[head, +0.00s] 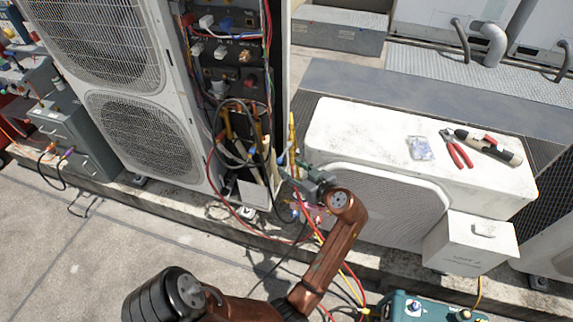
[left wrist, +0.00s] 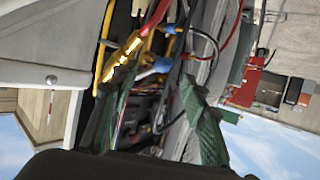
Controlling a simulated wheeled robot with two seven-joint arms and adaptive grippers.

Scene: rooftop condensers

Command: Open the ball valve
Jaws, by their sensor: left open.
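My left gripper (head: 287,168) is at the lower right edge of the tall condenser's open service compartment (head: 236,90), among hoses and wires. In the left wrist view its two green fingers (left wrist: 160,118) are spread apart, with nothing clearly held between them. A yellow-orange lever-like part (left wrist: 122,58) lies just beyond the left finger; it may be the ball valve's handle, but I cannot tell for sure. Yellow parts (head: 228,122) also show low in the compartment in the head view. The valve body is not clearly visible among the lines. My right gripper is not in view.
Red, yellow and black hoses (head: 342,272) run down beside my left arm. A low white unit (head: 380,130) stands to the right, with red-handled pliers (head: 458,150) and another tool (head: 488,146) on top. A teal case (head: 425,307) is at the bottom. Bare concrete (head: 70,250) is at left.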

